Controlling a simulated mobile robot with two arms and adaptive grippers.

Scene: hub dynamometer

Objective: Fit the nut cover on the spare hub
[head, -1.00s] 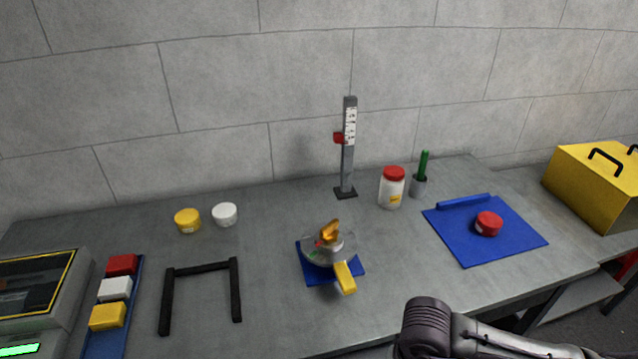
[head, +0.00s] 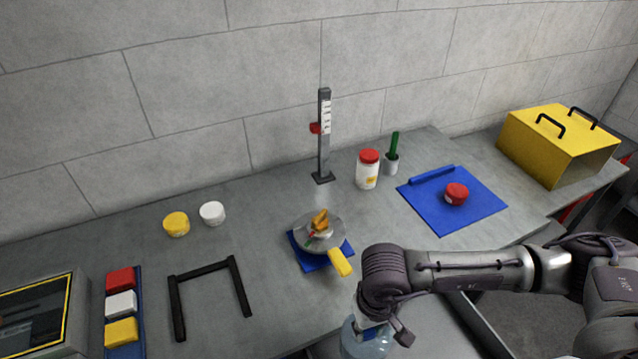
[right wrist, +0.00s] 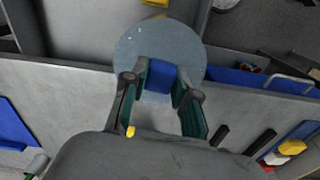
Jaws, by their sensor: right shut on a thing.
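My right gripper (head: 380,322) is low in the head view, at the table's front edge. It is shut on the blue knob (right wrist: 160,76) of a clear round cover (right wrist: 183,42), which fills the top middle of the right wrist view. In the head view the clear cover (head: 366,344) is partly hidden by the gripper and cut by the frame's bottom. A silver round hub (head: 336,228) with a gold-orange piece on top (head: 320,219) and a yellow handle (head: 340,262) sits on a small blue mat (head: 309,259). The gripper is in front and right of it, apart from it.
A scale post (head: 324,140) and a red-lidded jar (head: 368,172) stand behind the hub. A blue mat (head: 430,215) with a red round piece (head: 456,194) lies right. Bare table lies between the frame and hub.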

